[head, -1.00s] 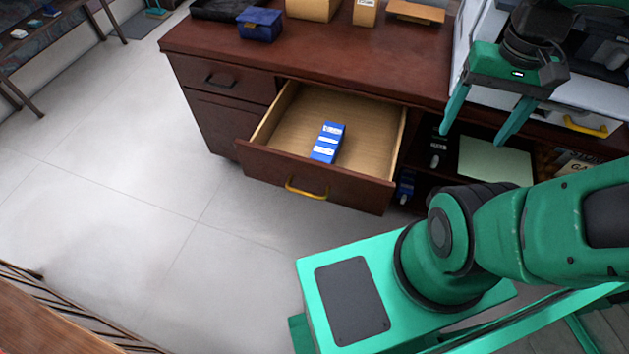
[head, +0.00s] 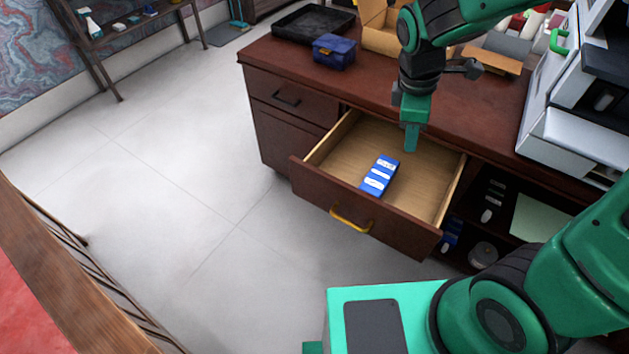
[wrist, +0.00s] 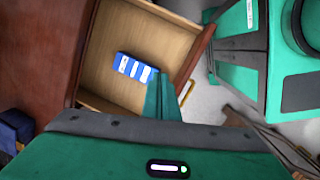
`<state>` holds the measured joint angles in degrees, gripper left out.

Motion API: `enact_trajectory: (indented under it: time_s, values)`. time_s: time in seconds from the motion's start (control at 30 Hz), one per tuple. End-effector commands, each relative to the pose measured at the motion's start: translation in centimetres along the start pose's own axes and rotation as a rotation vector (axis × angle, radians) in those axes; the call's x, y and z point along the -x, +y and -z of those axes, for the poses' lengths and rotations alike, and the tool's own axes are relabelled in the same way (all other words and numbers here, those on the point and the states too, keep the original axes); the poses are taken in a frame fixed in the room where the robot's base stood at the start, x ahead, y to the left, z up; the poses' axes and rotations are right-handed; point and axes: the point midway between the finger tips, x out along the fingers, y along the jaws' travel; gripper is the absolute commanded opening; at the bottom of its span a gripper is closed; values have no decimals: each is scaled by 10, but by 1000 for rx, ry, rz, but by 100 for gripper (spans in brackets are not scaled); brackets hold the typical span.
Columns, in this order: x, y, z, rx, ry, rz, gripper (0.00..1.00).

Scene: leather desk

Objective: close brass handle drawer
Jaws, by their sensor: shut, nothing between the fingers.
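The brass handle drawer (head: 326,209) is pulled open from the dark red-brown desk, with its yellow brass handle (head: 351,221) on the front panel. A blue and white box (head: 379,176) lies inside on the pale wooden bottom. My gripper (head: 411,138) is shut and empty, pointing down above the back part of the open drawer. In the wrist view my gripper (wrist: 163,98) shows with its fingers together, the blue box (wrist: 135,68) beside the tips, and part of the brass handle (wrist: 187,92) past the drawer front (wrist: 194,55).
On the desk top (head: 300,62) stand a blue case (head: 334,51), a black tray (head: 312,22) and a cardboard box (head: 382,35). A white machine (head: 570,120) stands at the right. An open shelf is right of the drawer. The floor (head: 200,190) in front and left is clear.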

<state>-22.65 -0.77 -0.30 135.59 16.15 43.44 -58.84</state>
Motion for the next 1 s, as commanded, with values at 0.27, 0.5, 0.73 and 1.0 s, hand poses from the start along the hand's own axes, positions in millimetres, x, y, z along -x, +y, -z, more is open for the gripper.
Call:
enact_trajectory:
  time_s: [0.27,0.5,0.73,1.0]
  values:
    - [-30,-48,155,811,1,-84,0]
    - [-47,-97,226,1220,2,-132,0]
    - [-59,-104,236,1284,1,-139,0]
    - [-103,-99,238,1280,-1,-135,0]
